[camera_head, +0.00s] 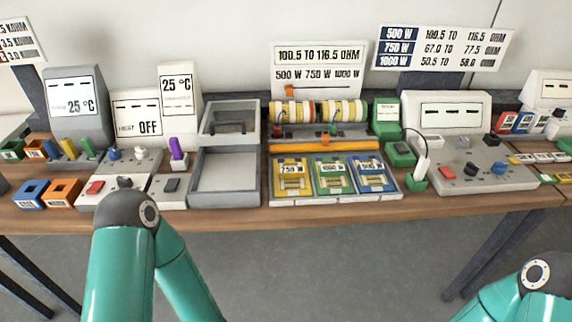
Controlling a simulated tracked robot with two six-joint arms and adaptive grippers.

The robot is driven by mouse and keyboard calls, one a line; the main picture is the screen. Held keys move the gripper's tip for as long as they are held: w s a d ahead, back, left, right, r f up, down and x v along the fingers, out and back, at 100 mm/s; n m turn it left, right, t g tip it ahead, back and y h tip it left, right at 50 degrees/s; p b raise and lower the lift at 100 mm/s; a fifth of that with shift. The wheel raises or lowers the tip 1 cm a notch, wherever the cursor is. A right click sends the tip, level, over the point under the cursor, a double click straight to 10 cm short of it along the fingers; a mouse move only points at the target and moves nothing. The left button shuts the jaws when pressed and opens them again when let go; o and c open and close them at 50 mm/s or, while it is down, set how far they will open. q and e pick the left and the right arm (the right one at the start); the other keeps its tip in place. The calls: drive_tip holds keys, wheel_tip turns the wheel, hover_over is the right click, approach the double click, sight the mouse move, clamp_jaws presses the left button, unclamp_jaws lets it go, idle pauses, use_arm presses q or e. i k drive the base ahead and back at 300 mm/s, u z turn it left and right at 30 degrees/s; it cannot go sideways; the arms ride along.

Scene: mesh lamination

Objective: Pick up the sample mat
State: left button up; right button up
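Three flat labelled pieces with a mesh-like print lie side by side in a grey holder (322,199) at the middle of the bench. They are a yellow one (292,184) marked 750 W, a green one (333,183) and a blue one (371,182). I cannot tell which, if any, is the sample mat. My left arm shows only its teal links and dark elbow joint at the lower left, and my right arm only its elbow at the lower right. Neither gripper is in view.
An orange roller bar (325,147) and striped rolls (340,110) stand behind the pieces. An empty open grey tray (226,172) is to their left. Control boxes (452,120) with knobs stand at right. Small blue (30,193) and orange (62,191) bins are at far left.

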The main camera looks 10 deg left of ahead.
sight(331, 174)
drive_tip(key=z, duration=1.15)
drive_tip(key=i, duration=0.15)
drive_tip(key=u, duration=2.8)
drive_tip(key=k, duration=0.75)
drive_tip(key=z, duration=0.6)
drive_tip(key=i, duration=1.05)
drive_tip(key=z, duration=0.1)
